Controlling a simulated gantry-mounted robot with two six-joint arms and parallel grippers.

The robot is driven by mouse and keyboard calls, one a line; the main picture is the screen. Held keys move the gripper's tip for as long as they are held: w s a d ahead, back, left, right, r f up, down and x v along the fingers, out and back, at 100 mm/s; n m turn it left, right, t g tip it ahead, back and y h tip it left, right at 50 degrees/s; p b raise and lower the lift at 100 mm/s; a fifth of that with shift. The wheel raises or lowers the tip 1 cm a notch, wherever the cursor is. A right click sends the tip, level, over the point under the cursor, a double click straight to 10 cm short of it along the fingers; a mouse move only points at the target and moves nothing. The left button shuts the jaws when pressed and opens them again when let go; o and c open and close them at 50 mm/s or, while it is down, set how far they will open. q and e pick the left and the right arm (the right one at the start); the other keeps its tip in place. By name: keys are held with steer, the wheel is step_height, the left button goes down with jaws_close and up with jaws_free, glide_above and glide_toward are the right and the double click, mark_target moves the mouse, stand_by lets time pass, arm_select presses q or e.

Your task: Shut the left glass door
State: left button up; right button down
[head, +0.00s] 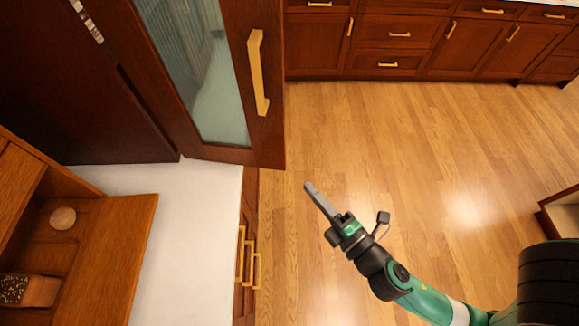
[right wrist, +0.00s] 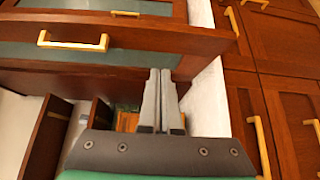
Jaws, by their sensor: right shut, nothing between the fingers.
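A glass door (head: 262,140) with a dark red-brown wooden frame and a pale, see-through pane stands at the upper left of the head view. It is swung out, its lower corner past the white counter's edge. It carries a long gold handle (head: 258,72). My right gripper (head: 308,186) is shut and empty, over the floor just right of and below the door's corner, apart from the handle. In the right wrist view its fingers (right wrist: 160,75) point at a wooden door frame with a gold handle (right wrist: 72,40). Whether they touch it I cannot tell. My left gripper is not in view.
A white counter (head: 190,205) lies below the door, with gold-handled drawers at its right side. A wooden shelf unit (head: 125,225) with a round item and a filled pot stands at lower left. Cabinets (head: 400,35) line the back. The wooden floor (head: 430,150) is clear.

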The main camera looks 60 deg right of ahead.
steer(key=p, duration=0.5)
glide_toward(279, 139)
steer(key=w+a, duration=0.2)
steer(key=w, duration=0.1)
steer(key=w+d+p, duration=0.2)
steer(key=d, duration=0.1)
steer(key=shift+w+d+r+p, duration=0.1)
steer(key=shift+d+r+p, duration=0.05)
steer(key=shift+p, duration=0.15)
steer(key=shift+w+d+f, duration=0.15)
steer(key=shift+d+f, duration=0.1)
steer(key=shift+d, duration=0.05)
